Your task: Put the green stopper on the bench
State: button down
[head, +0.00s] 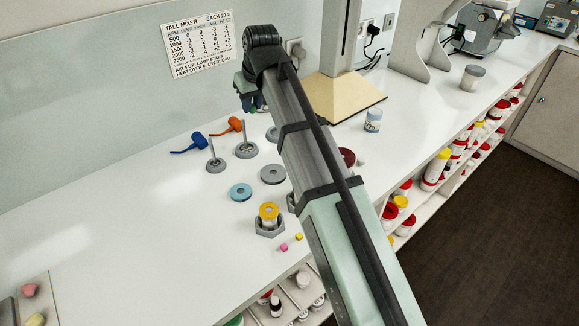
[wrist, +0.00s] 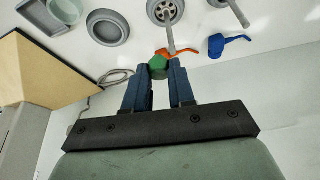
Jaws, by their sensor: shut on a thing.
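The green stopper (wrist: 158,67) is between the fingertips of my gripper (wrist: 160,78) in the wrist view. The blue-grey fingers are shut on it. In the head view my gripper (head: 259,105) is partly hidden by my arm, near the wall side of the white bench (head: 120,232). The stopper cannot be made out there. In the wrist view the stopper appears above the bench, and its height is hard to tell.
An orange spouted piece (head: 233,125) and a blue one (head: 189,144) lie near posts on round grey bases (head: 216,165). A blue ring (head: 241,192), a grey disc (head: 273,174) and a yellow-topped jar (head: 268,212) stand nearer. The bench's left part is largely clear.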

jog(key=w+d+m+h, duration=0.1)
jog(key=w+d+m, duration=0.1)
jog(key=d, duration=1.2)
jog(key=w+d+m+h, duration=0.1)
jog(key=w+d+m, duration=0.1)
jog(key=d, duration=1.1)
jog(key=shift+t, duration=0.4)
jog(key=shift+s+a+f, duration=0.1)
jog(key=shift+f, duration=3.7)
jog(key=shift+s+f, duration=0.1)
jog(key=shift+f, duration=3.65)
jog(key=shift+f, duration=0.15)
jog(key=c, duration=0.9)
grip_release()
jog(key=shift+c, duration=0.2)
jog(key=v, duration=1.2)
